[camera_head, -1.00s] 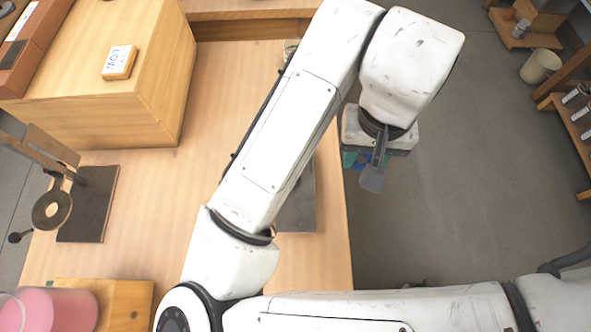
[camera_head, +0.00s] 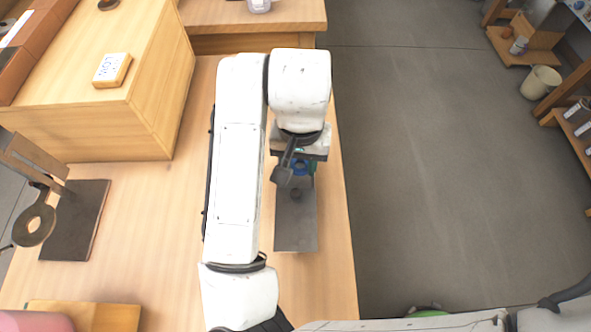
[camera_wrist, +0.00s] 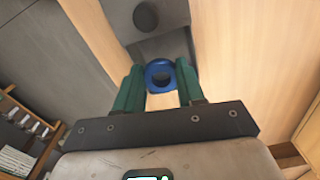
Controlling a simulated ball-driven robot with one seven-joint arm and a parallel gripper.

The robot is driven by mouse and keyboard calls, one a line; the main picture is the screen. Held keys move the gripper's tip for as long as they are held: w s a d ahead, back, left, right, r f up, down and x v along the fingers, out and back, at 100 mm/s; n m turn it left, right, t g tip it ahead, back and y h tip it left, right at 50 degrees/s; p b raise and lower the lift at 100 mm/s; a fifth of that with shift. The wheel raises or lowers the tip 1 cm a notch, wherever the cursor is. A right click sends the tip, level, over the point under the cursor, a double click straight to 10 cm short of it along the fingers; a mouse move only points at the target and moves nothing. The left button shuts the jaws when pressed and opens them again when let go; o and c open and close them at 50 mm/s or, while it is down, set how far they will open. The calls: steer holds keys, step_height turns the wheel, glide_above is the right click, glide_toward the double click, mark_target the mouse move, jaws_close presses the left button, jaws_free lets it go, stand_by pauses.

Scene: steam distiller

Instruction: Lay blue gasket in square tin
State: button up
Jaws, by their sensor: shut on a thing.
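My gripper (camera_wrist: 160,85) has two green fingers shut on the blue gasket (camera_wrist: 161,73), a ring with a round hole, held between the fingertips. In the head view the gasket (camera_head: 303,167) shows only partly under my wrist, above the table near a dark grey plate (camera_head: 296,228). The wrist view shows the same plate (camera_wrist: 175,18) just beyond the gasket, with a dark round piece on it. I cannot make out a square tin in either view.
Another wooden top with a small container (camera_head: 259,6) lies behind. Open floor is at the right.

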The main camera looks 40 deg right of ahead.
mark_target(297, 180)
steer(key=shift+w+a+f, duration=0.15)
steer(key=shift+w+f, duration=0.2)
steer(key=shift+f, duration=0.15)
step_height(297, 180, down, 2)
steer(key=shift+w+f+b, duration=0.1)
steer(key=shift+f+b, duration=0.1)
steer(key=shift+b, duration=0.2)
steer(key=shift+f, duration=0.45)
steer(key=shift+s+f+b, duration=0.2)
steer(key=shift+f+b, duration=0.45)
steer(key=shift+f, duration=0.1)
steer(key=o, duration=0.7)
steer(key=shift+o, duration=0.2)
step_height(297, 180, up, 14)
steer(key=p, duration=0.4)
steer(key=shift+w+f, duration=0.15)
steer(key=shift+w, duration=0.05)
